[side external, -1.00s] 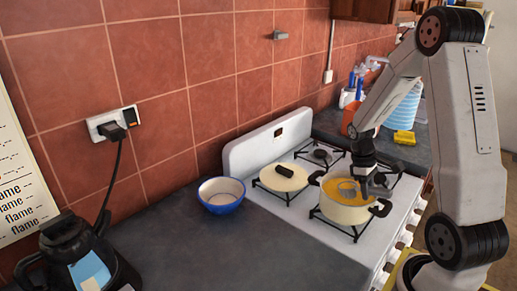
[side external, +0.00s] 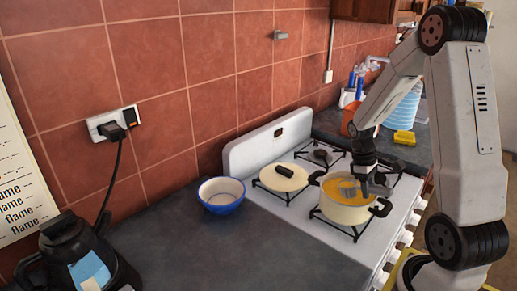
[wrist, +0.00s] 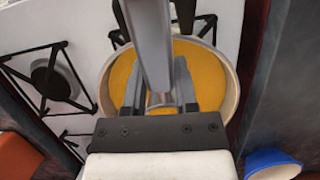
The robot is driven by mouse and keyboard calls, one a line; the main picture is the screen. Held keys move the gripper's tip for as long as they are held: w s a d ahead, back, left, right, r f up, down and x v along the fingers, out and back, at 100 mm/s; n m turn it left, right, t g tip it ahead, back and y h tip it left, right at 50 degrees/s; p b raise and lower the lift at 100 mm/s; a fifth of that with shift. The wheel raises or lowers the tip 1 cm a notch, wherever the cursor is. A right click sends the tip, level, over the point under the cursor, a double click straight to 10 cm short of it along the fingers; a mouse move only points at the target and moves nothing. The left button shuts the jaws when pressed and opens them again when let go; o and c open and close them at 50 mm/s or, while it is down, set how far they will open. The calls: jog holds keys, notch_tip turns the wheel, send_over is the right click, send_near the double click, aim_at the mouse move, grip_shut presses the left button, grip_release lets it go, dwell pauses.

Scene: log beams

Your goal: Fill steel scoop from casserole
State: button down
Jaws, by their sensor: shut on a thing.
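The cream casserole (side external: 345,212) with dark handles stands on a front burner of the stove, holding yellow-orange contents. It also shows in the wrist view (wrist: 230,92). My gripper (side external: 366,184) is over the casserole's right side, pointing down. In the wrist view my gripper (wrist: 160,95) is shut on the grey steel scoop (wrist: 150,45), whose handle runs between the fingers. In the side view the scoop (side external: 348,188) shows as a small grey shape at the contents' surface. I cannot tell how much is in it.
A blue bowl (side external: 221,196) with a white inside stands on the dark counter left of the stove. A cream lid (side external: 284,178) lies on a rear burner. A dark kettle (side external: 80,260) is at the lower left.

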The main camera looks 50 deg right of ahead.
jog(key=shift+r, duration=2.45)
jog(key=shift+s+r, duration=0.1)
jog(key=shift+s+r+t, duration=0.2)
jog(key=shift+s+t, duration=0.15)
jog(key=shift+t, duration=0.55)
jog(key=shift+r, duration=0.1)
jog(key=shift+s+r+t, duration=0.2)
jog(key=shift+s+t, duration=0.1)
jog(key=shift+t, duration=0.5)
jog(key=shift+r, duration=0.3)
jog(key=shift+r, duration=0.7)
